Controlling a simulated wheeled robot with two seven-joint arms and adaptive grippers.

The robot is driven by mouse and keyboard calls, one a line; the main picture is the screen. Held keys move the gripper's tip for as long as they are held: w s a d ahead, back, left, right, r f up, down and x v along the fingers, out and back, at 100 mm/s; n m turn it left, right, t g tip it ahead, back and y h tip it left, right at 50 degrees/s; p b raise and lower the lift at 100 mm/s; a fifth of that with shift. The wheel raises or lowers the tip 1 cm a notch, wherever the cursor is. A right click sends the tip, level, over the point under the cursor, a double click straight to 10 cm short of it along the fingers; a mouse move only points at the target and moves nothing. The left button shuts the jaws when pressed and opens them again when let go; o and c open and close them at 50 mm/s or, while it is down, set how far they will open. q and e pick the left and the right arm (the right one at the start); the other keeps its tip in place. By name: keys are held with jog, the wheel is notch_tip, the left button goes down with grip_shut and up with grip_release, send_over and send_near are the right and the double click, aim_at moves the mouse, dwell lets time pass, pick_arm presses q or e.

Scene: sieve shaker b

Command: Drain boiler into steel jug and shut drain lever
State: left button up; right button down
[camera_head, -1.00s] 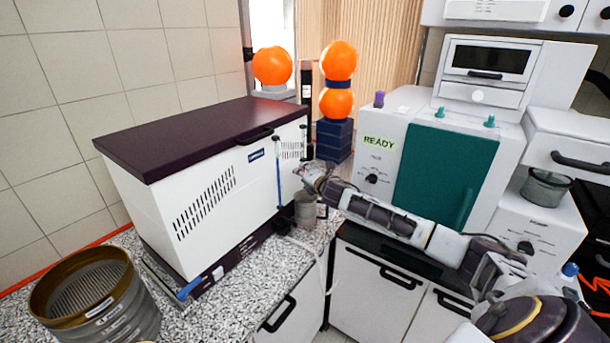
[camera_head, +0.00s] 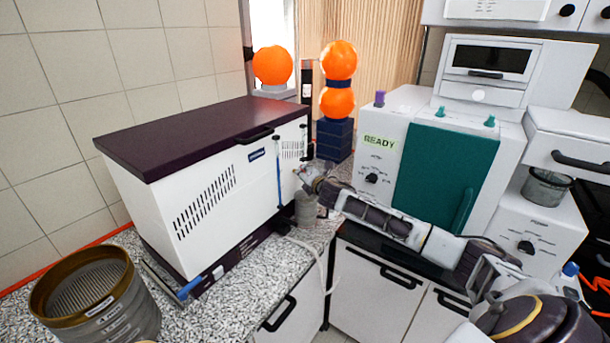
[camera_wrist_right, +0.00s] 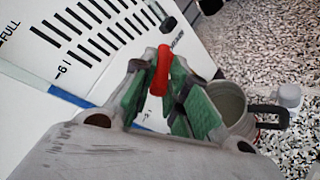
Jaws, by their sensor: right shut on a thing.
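The boiler (camera_head: 215,205) is a white box with a dark purple lid on the speckled counter. A blue sight tube (camera_head: 279,175) runs down its front; the right wrist view shows the printed scale with FULL. My right gripper (camera_wrist_right: 160,88) is shut on the red drain lever (camera_wrist_right: 161,70), its green pads either side of it. In the head view my right gripper (camera_head: 304,177) is at the boiler's right front edge, hiding the lever. The steel jug (camera_wrist_right: 226,104) stands on the counter beside the gripper, open end up; it also shows in the head view (camera_head: 306,211). My left gripper is not in view.
A brass-rimmed sieve stack (camera_head: 105,300) stands front left. A pale hose (camera_head: 318,262) hangs over the counter edge. Orange spheres (camera_head: 338,80) on a dark blue base stand behind the boiler. A white machine with a green door (camera_head: 445,175) stands at the right.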

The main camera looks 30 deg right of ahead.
jog(key=shift+a, duration=0.1)
jog(key=shift+w+a+m+g+h+b, duration=0.15)
jog(key=shift+w+a+m+g+h, duration=0.2)
jog(key=shift+m+g+h, duration=0.75)
jog(key=shift+w+a+m+g+h+b, duration=0.2)
jog(key=shift+w+a+m+g+h, duration=0.25)
jog(key=shift+m+h, duration=1.1)
jog(key=shift+w+a+m+g+h+b, duration=0.15)
jog(key=shift+w+a+m+g+h, duration=0.15)
jog(key=shift+m+g+h, duration=1)
jog(key=shift+t+h, duration=0.25)
jog(key=shift+h, duration=0.3)
jog(key=c, duration=1.4)
grip_release()
jog(key=shift+v, duration=6)
jog(key=shift+w, duration=0.1)
